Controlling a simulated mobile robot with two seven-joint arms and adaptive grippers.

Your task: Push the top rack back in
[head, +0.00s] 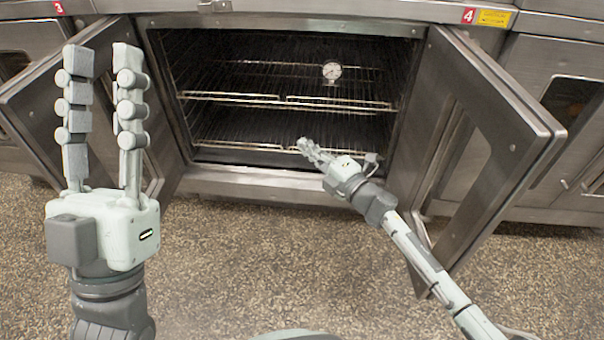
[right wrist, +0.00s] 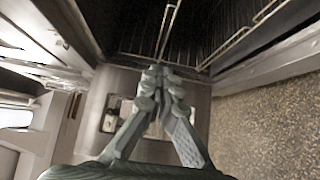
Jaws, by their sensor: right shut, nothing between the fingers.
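The top rack (head: 240,97) is a wire rack across the open oven, with its bright front rail near the oven mouth. A round dial thermometer (head: 332,72) shows at the rack's right half. A lower rack (head: 250,148) lies below it. My right gripper (head: 303,143) is shut and empty, at the oven mouth, lower in the picture than the top rack's front rail. In the right wrist view my right gripper (right wrist: 160,72) has its fingertips together, with rack wires beyond them; I cannot tell whether they touch. My left gripper (head: 100,60) is open, fingers up, empty, left of the oven opening.
Both oven doors stand open: the left door (head: 35,95) beside my left gripper, and the right door (head: 480,110) beside my right arm. The oven's bottom sill (head: 240,182) crosses below the opening. The speckled floor (head: 240,260) in front is clear.

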